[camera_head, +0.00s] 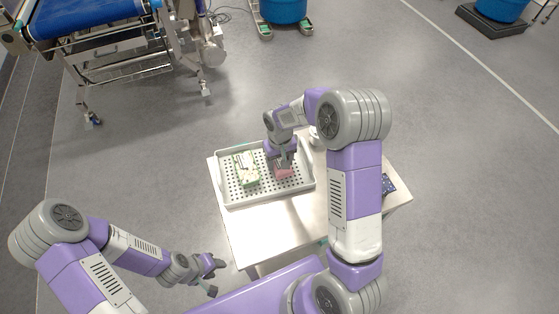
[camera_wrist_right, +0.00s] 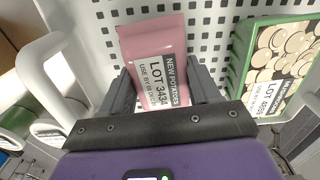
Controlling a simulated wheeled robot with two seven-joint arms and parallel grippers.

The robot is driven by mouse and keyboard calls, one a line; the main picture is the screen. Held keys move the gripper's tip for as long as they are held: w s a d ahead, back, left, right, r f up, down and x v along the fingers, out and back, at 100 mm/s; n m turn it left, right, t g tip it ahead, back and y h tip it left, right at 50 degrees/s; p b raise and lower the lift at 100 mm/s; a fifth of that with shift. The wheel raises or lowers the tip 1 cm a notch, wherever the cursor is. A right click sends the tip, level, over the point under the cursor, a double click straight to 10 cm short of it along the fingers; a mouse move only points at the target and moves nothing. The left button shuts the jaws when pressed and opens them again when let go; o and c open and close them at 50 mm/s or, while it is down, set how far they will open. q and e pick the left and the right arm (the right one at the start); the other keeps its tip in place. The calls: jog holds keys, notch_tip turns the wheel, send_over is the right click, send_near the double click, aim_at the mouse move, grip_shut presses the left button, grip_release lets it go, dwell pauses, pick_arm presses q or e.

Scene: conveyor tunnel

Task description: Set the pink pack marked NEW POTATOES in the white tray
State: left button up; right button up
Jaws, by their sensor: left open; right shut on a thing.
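The pink pack (camera_wrist_right: 152,45), marked NEW POTATOES, is between the fingers of my right gripper (camera_wrist_right: 162,82), which is shut on it. In the head view the pink pack (camera_head: 284,174) shows below my right gripper (camera_head: 284,160), within the outline of the white tray (camera_head: 238,202). The tray's perforated floor (camera_wrist_right: 208,22) lies behind the pack in the right wrist view. I cannot tell whether the pack touches the floor. My left gripper (camera_head: 212,274) is open and empty, low beside the table's front left.
A green mushroom pack (camera_wrist_right: 275,60) is in the tray; in the head view it is left of the pink pack (camera_head: 246,170). The tray stands on a pale table (camera_head: 265,230). A dark blue item (camera_head: 389,184) lies at the table's right. A blue conveyor (camera_head: 85,18) stands at the back left.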

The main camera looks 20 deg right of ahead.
jog(key=shift+f, duration=0.15)
jog(key=o, duration=1.3)
jog(key=shift+o, duration=0.2)
jog(key=shift+r, duration=0.4)
notch_tip(320, 180, up, 12)
jog(key=p, duration=0.2)
jog(key=shift+f, duration=0.2)
